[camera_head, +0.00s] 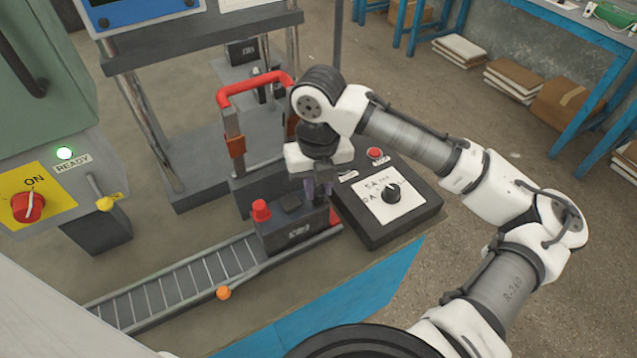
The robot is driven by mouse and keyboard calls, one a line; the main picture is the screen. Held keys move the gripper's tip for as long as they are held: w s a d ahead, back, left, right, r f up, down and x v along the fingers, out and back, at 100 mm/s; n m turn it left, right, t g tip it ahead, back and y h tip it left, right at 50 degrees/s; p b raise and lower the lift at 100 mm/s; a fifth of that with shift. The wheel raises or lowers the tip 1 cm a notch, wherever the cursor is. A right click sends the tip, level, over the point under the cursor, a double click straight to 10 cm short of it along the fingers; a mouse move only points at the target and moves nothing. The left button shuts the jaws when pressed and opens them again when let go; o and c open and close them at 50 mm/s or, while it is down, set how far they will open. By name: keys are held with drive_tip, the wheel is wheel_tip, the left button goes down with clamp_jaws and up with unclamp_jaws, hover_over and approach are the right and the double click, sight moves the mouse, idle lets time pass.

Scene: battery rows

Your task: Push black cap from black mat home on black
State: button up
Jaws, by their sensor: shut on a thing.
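My gripper (318,196) points down over the right end of a dark battery (288,236). Its fingers are shut on a small dark thing, which I take to be the black cap; it is mostly hidden by the fingers. I cannot tell whether the cap touches the black terminal below it. A red cap (261,211) stands on the left end of the battery. I cannot make out the black mat.
The battery sits at the right end of a roller track (190,276). A black control box (386,196) with a knob stands close right of my gripper. A red-handled frame (254,90) rises behind. An orange knob (223,293) is at the track's front.

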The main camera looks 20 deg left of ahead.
drive_tip(key=shift+f, duration=0.1)
drive_tip(key=o, duration=1)
drive_tip(key=shift+o, duration=0.4)
drive_tip(key=o, duration=0.4)
drive_tip(key=shift+r+p, duration=3.05)
drive_tip(key=shift+r, duration=0.5)
